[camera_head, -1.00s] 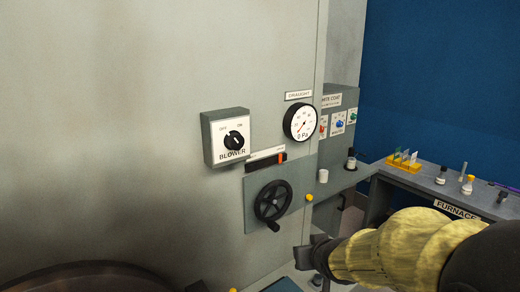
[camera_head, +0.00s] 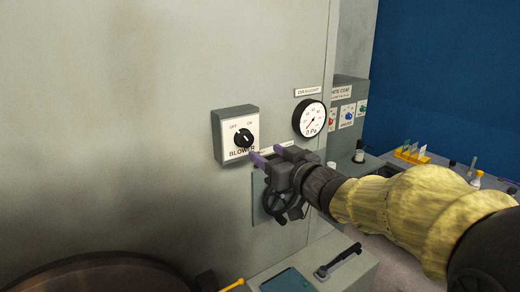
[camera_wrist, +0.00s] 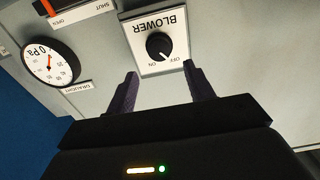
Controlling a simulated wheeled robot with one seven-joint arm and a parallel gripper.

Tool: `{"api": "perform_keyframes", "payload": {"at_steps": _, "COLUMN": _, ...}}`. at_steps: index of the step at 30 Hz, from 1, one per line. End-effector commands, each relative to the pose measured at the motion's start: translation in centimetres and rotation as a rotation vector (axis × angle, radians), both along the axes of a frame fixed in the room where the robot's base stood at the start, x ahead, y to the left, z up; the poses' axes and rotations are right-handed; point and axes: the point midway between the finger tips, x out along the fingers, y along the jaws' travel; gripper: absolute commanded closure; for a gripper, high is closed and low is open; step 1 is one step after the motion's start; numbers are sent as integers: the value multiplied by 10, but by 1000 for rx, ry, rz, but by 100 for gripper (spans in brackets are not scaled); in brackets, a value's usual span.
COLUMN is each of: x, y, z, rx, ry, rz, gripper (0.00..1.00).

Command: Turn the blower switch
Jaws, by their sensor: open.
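The blower switch is a round black knob (camera_head: 243,139) on a white-faced grey box (camera_head: 219,140) on the large grey wall. In the wrist view the knob (camera_wrist: 159,46) appears upside down, its white mark seeming to point toward OFF. My gripper (camera_head: 267,153) is open and empty, just right of and below the box in the head view. In the wrist view my gripper (camera_wrist: 160,70) has its two purple-grey fingers apart, with the knob between and beyond their tips. The fingers appear clear of the knob.
A draught gauge (camera_head: 310,118) is on the wall to the right. A black handwheel (camera_head: 273,200) is below, partly hidden by my gripper. A shutter slider (camera_wrist: 64,8) shows in the wrist view. A bench with bottles (camera_head: 442,172) stands at the right.

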Motion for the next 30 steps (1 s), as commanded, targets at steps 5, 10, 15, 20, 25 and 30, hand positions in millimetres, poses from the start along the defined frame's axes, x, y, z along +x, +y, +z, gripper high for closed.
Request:
{"api": "perform_keyframes", "payload": {"at_steps": 5, "x": 14, "y": 9, "z": -1, "rx": 2, "ry": 0, "rz": 0, "gripper": 47}}
{"api": "perform_keyframes", "payload": {"at_steps": 10, "x": 31, "y": 20, "z": -1, "rx": 1, "ry": 1, "rz": -1, "gripper": 47}}
{"api": "perform_keyframes", "payload": {"at_steps": 15, "x": 47, "y": 32, "z": -1, "rx": 1, "ry": 0, "rz": 0, "gripper": 47}}
{"api": "perform_keyframes", "payload": {"at_steps": 20, "x": 64, "y": 43, "z": -1, "rx": 2, "ry": 0, "rz": 0, "gripper": 47}}
{"api": "perform_keyframes", "payload": {"at_steps": 25, "x": 70, "y": 47, "z": 0, "rx": 0, "ry": 0, "rz": -2, "gripper": 63}}
{"api": "perform_keyframes", "payload": {"at_steps": 30, "x": 70, "y": 47, "z": 0, "rx": 1, "ry": 1, "rz": -2, "gripper": 73}}
